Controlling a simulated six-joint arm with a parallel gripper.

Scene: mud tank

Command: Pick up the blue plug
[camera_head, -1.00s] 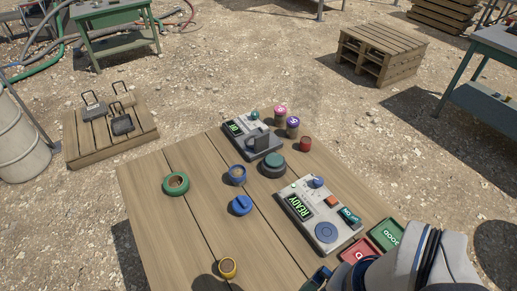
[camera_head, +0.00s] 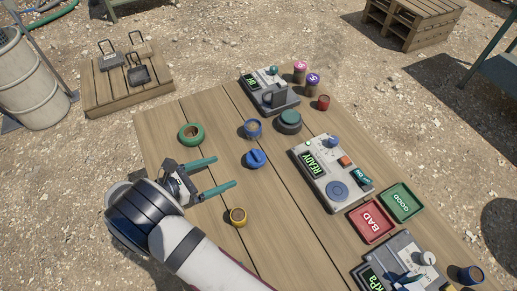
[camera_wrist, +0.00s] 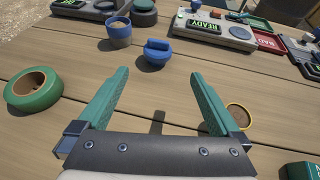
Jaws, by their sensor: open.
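The blue plug (camera_head: 256,159) stands on the wooden table, a round body with a raised grip bar on top. In the wrist view the blue plug (camera_wrist: 157,52) is beyond the fingertips, roughly centred between them. My gripper (camera_head: 223,173) has two green fingers that are open and empty, pointing toward the plug from its left in the head view. In the wrist view my gripper (camera_wrist: 158,75) spreads wide, and neither finger touches the plug.
A green ring (camera_head: 191,135) lies to the left and a yellow ring (camera_head: 238,217) nearer the front. A READY console (camera_head: 332,172), red BAD tray (camera_head: 371,222) and green GOOD tray (camera_head: 401,202) are to the right.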

